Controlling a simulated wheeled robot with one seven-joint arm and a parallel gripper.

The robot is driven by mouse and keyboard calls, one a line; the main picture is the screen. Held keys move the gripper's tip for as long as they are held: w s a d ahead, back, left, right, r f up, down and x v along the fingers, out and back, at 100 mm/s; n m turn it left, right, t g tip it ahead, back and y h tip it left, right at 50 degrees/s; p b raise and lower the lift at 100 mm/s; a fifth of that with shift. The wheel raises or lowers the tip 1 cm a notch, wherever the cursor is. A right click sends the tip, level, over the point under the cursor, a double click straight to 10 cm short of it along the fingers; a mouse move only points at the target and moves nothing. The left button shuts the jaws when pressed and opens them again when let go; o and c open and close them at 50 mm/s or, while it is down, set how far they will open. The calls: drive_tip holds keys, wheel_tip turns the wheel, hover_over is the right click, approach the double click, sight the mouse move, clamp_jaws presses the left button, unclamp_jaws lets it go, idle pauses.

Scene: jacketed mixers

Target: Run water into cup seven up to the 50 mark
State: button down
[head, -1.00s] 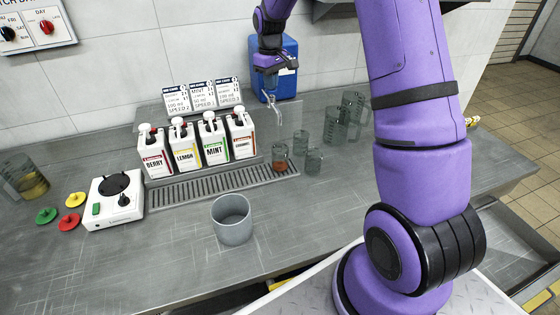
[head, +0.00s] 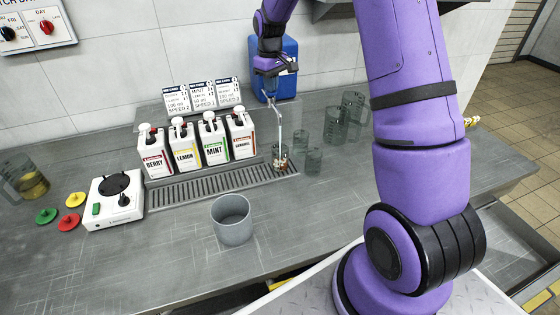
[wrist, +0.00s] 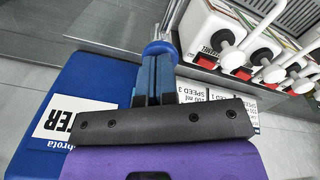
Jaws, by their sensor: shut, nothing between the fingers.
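The blue water container (head: 288,58) stands at the back of the counter. In the wrist view the container (wrist: 50,140) shows a label ending in "TER". My gripper (head: 270,88) is shut and empty at the container's tap; in the wrist view its fingers (wrist: 156,50) meet at the tap end. A pale stream of water (head: 280,125) falls from the tap into a small clear cup (head: 280,162) at the right end of the drip tray.
Syrup jugs (head: 186,148) labelled Berry, Lemon, Mint and one more stand behind the drip tray (head: 215,185). Clear glasses (head: 334,125) stand right of the cup. A grey beaker (head: 232,220) is in front, and a white mixer base (head: 114,202) is left.

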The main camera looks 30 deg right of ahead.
drive_tip(key=shift+r, duration=3.5)
